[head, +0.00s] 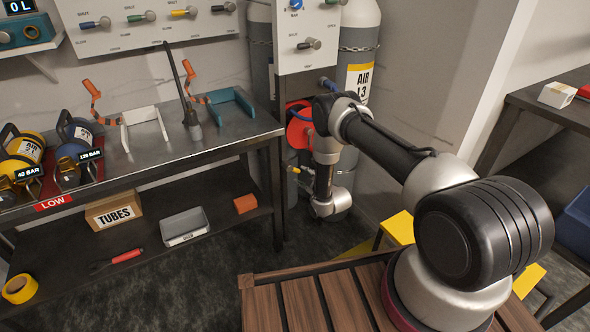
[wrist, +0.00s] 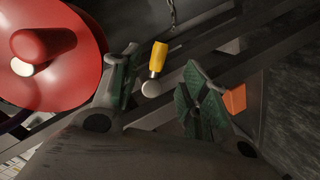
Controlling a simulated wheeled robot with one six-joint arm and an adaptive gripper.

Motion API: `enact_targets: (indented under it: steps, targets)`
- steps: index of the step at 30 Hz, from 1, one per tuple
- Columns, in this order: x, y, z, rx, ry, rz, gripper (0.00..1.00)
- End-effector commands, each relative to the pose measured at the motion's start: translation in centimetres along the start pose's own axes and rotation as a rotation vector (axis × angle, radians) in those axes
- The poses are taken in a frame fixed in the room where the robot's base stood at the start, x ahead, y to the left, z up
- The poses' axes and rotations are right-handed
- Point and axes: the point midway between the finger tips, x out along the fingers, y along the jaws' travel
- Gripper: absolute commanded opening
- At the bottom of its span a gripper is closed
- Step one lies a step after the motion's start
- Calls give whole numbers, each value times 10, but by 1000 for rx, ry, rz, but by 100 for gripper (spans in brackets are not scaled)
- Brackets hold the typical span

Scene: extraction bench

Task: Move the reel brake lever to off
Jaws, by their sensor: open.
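The red hose reel (head: 299,128) is mounted low beside the bench's right end, partly hidden by my arm. In the wrist view its red disc (wrist: 75,80) fills the upper left, with a red crank knob (wrist: 42,45). The brake lever, a yellow grip (wrist: 158,56) on a pale round pivot (wrist: 151,88), points up in the wrist view. My gripper (wrist: 160,64) is open, its green-padded fingers on either side of the lever in the picture. I cannot tell whether they touch it. Its setting marks are not readable.
An orange block (head: 246,203), a grey bin (head: 184,226) and a TUBES box (head: 114,211) sit on the lower shelf. The metal bench (head: 150,155) stands left of my arm. Gas cylinders (head: 360,45) stand behind, and a yellow step (head: 398,228) is to the right.

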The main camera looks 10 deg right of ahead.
Motion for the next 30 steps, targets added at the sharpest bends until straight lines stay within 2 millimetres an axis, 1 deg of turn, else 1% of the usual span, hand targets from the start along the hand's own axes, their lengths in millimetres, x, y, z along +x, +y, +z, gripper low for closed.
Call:
enact_targets:
  steps: [1,5,12,15,20,26,27,29,30]
  targets:
    - [2,3,-3,-17,11,13,44]
    - [15,2,-2,-32,9,11,44]
    - [56,2,-2,-29,8,9,44]
    - [68,2,-2,-29,7,9,44]
    - [77,2,-2,-28,5,8,44]
    - [78,3,-2,-28,5,8,44]
    - [78,3,-2,-28,5,8,42]
    - [78,3,-2,-28,5,8,31]
    - [78,3,-2,-28,5,8,24]
